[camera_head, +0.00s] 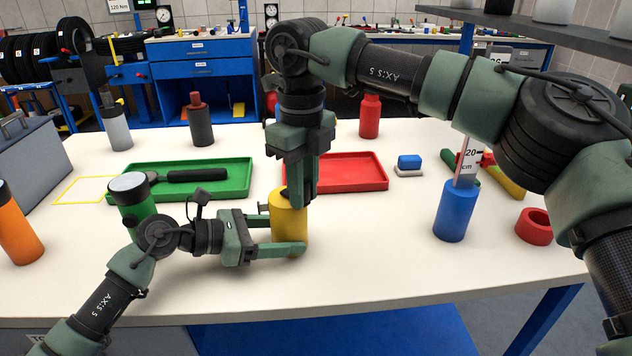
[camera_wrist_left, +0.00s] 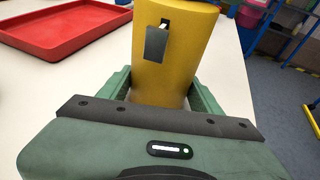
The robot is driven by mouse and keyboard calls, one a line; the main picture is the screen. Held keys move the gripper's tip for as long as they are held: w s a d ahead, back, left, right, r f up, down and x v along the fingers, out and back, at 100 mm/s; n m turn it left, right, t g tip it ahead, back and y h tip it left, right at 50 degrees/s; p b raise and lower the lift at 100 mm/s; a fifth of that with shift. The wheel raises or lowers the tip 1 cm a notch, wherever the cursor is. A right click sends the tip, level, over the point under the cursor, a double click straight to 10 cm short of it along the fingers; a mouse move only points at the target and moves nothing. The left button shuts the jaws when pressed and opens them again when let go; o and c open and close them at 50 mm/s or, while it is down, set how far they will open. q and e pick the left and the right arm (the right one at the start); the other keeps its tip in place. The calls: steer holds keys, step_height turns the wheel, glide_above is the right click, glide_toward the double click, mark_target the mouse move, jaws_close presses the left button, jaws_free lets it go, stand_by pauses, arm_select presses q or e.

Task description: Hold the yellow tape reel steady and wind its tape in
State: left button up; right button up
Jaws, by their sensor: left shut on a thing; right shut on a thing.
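The yellow tape reel (camera_head: 289,222) stands upright on the white table near its front edge. My left gripper (camera_head: 272,250) comes in low from the left and is shut around the reel's lower body. In the left wrist view the reel (camera_wrist_left: 172,60) stands between the gripper's green fingers (camera_wrist_left: 160,95), with a small slot and a dark tab on its side. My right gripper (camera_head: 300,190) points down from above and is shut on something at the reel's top. Its fingers hide most of the top, so I cannot see that part clearly.
A green tray (camera_head: 225,188) with a black-handled tool lies behind left, and a red tray (camera_head: 350,183) behind. A green bottle (camera_head: 135,207) stands by my left arm. A blue holder (camera_head: 454,215) with a ruler and a red ring (camera_head: 534,227) are right. The front-right table is clear.

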steer(key=n, duration=0.2)
steer(key=w+n, duration=0.1)
steer(key=n, duration=0.1)
steer(key=shift+d, duration=0.4)
steer(key=shift+w+d+n, duration=0.1)
steer(key=shift+w+n, duration=0.25)
steer(key=shift+n, duration=0.65)
steer(key=shift+w+d+n, duration=0.1)
steer(key=shift+w+n, duration=0.25)
steer(key=shift+n, duration=0.65)
steer(key=shift+w+n, duration=0.35)
steer(key=shift+n, duration=0.75)
